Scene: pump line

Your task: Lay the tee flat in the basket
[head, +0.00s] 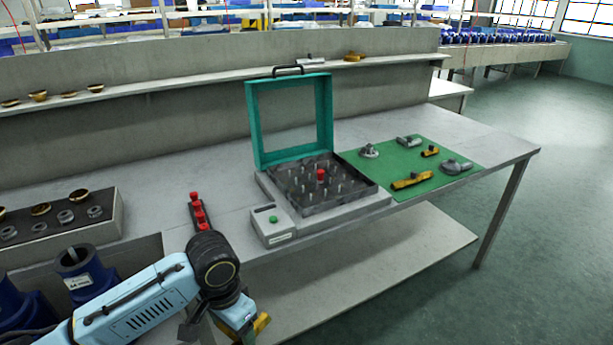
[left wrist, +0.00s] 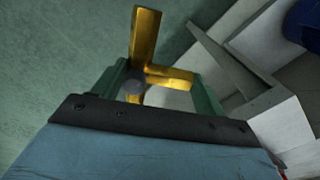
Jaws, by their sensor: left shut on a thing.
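The tee (left wrist: 145,35) is brass-yellow with a side branch. It shows in the left wrist view between the green fingers of my left gripper (left wrist: 158,92), which is shut on it. In the head view the left gripper (head: 243,320) is low at the bottom edge, in front of the bench, with a bit of the tee (head: 262,323) showing at its right; most of the tee is hidden. The basket (head: 345,203) is a dark tray with several upright pins and a red piece near its middle. It sits in the machine under a raised teal lid, apart from the gripper. My right gripper is not in view.
The teal lid frame (head: 253,125) stands open behind the basket. A green mat (head: 400,160) with several fittings lies right. Blue pump bodies (head: 80,268) stand lower left.

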